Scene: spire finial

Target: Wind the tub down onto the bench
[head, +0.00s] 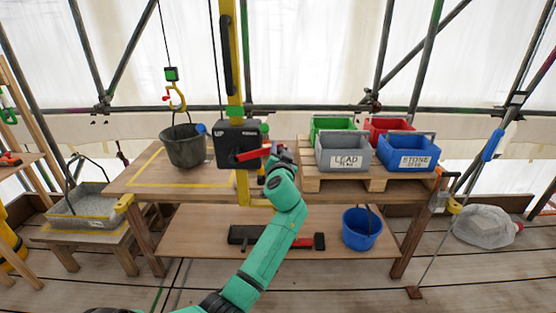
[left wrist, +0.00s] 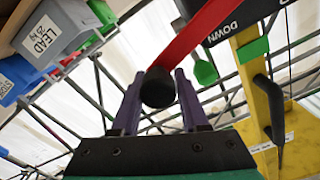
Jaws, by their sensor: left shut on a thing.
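A dark grey tub (head: 184,148) hangs upright by its handle from a yellow hook (head: 177,97) on a cable, at the left part of the bench (head: 128,184). I cannot tell whether its base touches the bench top. The dark winch box (head: 236,133), marked UP, is on a yellow post right of the tub. Its red crank (head: 252,154) points right; it also shows in the left wrist view (left wrist: 200,38). My left gripper (head: 277,153) is shut on the crank's black knob (left wrist: 158,88), between its purple fingers. My right gripper is out of view.
Yellow tape (head: 140,168) marks the bench top around the tub. A pallet (head: 312,183) with several bins stands on the right. A blue bucket (head: 362,229) sits on the lower shelf. A grey tray (head: 84,206) stands at left.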

